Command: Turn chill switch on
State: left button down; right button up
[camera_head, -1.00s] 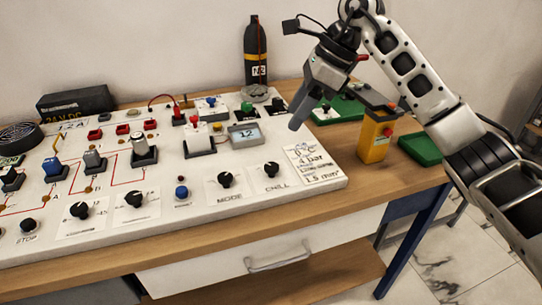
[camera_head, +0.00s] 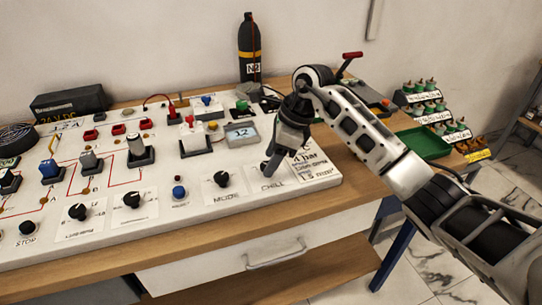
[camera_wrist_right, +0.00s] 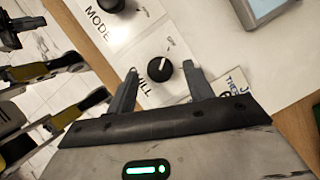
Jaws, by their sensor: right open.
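The chill switch is a round black knob (camera_wrist_right: 159,73) with a white pointer line, on a white plate labelled CHILL. In the wrist view its pointer slants to the upper right. My right gripper (camera_wrist_right: 160,70) is open, with one finger on each side of the knob in that view; I cannot tell whether they touch it. My left gripper is not in view.
The MODE knob (camera_head: 221,179) is just left of the CHILL plate. A small display (camera_head: 242,133) reading 12 and other switches crowd the white panel (camera_head: 225,222). A green tray (camera_head: 424,143) and racks of small bottles (camera_head: 428,100) are to the right.

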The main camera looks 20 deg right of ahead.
jog(key=shift+a+f, duration=0.15)
jog(key=shift+f, duration=0.25)
jog(key=shift+c, duration=0.3)
jog(key=c, duration=0.9)
